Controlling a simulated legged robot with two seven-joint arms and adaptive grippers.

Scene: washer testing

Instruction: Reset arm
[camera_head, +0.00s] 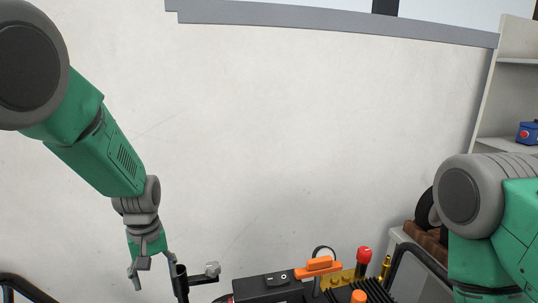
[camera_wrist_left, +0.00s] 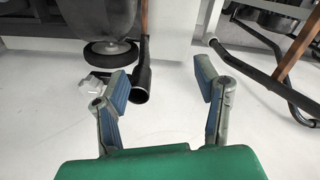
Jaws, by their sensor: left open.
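My left arm comes in from the left in the head view. Its gripper (camera_head: 153,272) points down, to the left of a black upright tube (camera_head: 179,281). In the left wrist view my left gripper (camera_wrist_left: 165,83) is open, its two blue-padded fingers spread apart with nothing between them but floor beyond. A black tube (camera_wrist_left: 142,82) with an open end shows just beside the left finger; I cannot tell whether they touch. Part of my right arm shows at the right edge of the head view, but its gripper is out of view.
A black machine with an orange handle (camera_head: 318,267) and a red knob (camera_head: 364,254) stands at bottom centre. A shelf (camera_head: 507,95) with a blue box (camera_head: 527,133) is at right. In the wrist view, a wheel (camera_wrist_left: 110,53) and a black tubular frame (camera_wrist_left: 262,80) stand beyond the fingers.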

